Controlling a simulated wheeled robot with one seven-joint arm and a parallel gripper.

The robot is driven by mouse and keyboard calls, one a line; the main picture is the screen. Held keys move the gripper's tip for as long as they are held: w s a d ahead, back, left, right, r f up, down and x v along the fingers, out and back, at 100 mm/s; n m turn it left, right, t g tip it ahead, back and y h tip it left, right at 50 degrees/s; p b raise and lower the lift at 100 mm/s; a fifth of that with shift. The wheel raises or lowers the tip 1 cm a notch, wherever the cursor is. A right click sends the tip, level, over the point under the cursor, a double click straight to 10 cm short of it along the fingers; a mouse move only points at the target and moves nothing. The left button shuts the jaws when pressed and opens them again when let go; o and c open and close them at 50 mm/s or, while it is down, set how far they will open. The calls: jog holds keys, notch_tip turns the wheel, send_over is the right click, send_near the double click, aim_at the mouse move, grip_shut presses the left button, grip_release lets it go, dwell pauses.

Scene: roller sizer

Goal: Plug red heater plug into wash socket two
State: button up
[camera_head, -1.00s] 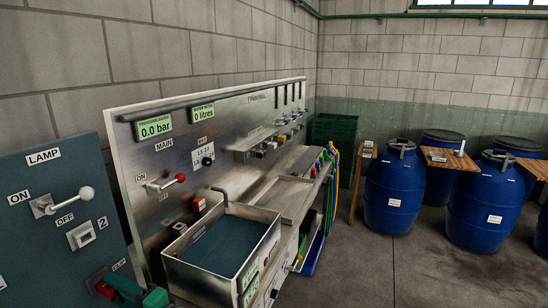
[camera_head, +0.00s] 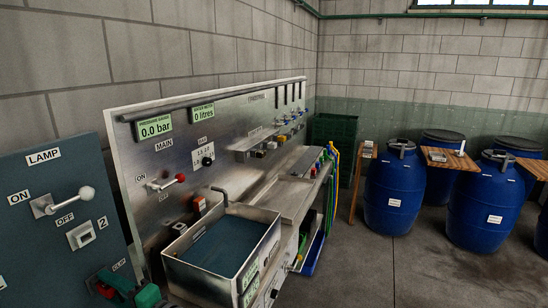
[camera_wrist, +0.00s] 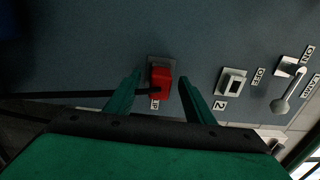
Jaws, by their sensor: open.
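The red heater plug (camera_wrist: 161,82) sits on a small grey plate on the blue-grey panel, above a partly hidden label. A dark cable runs left from it. In the head view the plug (camera_head: 104,289) is partly covered by my gripper (camera_head: 124,287). My green gripper (camera_wrist: 159,92) is open, one finger on each side of the plug, with gaps between. A white-framed fixture with a dark centre, labelled 2 (camera_wrist: 232,85), is to the right of the plug; it also shows in the head view (camera_head: 82,235). It looks like a socket.
The panel carries an ON/OFF lever with a round knob (camera_head: 66,201) under a LAMP label. To the right are a steel basin (camera_head: 190,277) and a steel panel with a red-knobbed lever (camera_head: 166,183). Blue barrels (camera_head: 394,190) stand on the floor farther right.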

aim_at(115, 291)
dwell(0.3)
grip_shut()
jog(key=shift+v, duration=3.05)
notch_tip(115, 291, up, 14)
jog(key=s+d, duration=0.1)
jog(key=d, duration=0.1)
jog(key=shift+d, duration=0.25)
jog(key=shift+r, duration=0.15)
